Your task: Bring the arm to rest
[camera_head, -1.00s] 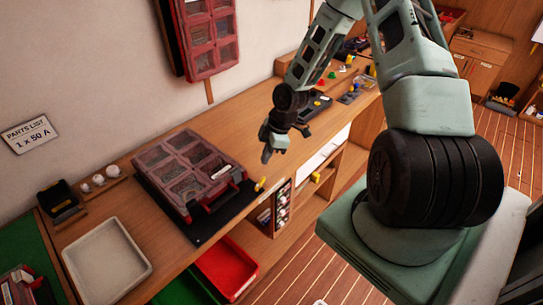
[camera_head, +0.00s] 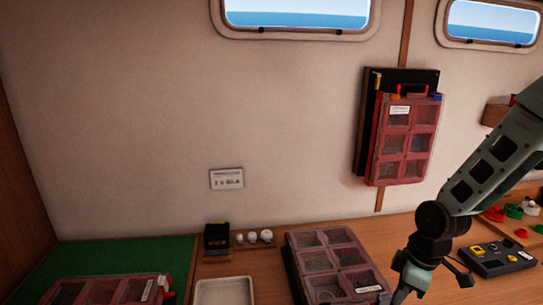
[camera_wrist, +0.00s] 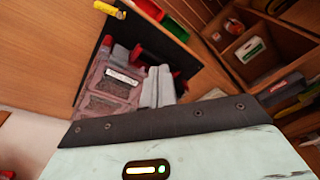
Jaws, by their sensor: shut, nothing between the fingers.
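My arm (camera_head: 497,160) comes in from the right in the head view and hangs down over the wooden bench (camera_head: 222,269). My gripper (camera_head: 401,292) is at its lower end, just right of a clear-lidded red organizer case (camera_head: 318,262) on the bench. In the wrist view the two grey fingers (camera_wrist: 155,86) lie side by side, shut and empty. The gap between fingers and case is hard to judge.
Right of my gripper lies a dark box with coloured buttons (camera_head: 497,258). A second red case (camera_head: 408,140) hangs on the wall. A white tray (camera_head: 224,291) and a black holder (camera_head: 217,237) stand left. The wrist view shows open shelves (camera_wrist: 262,45).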

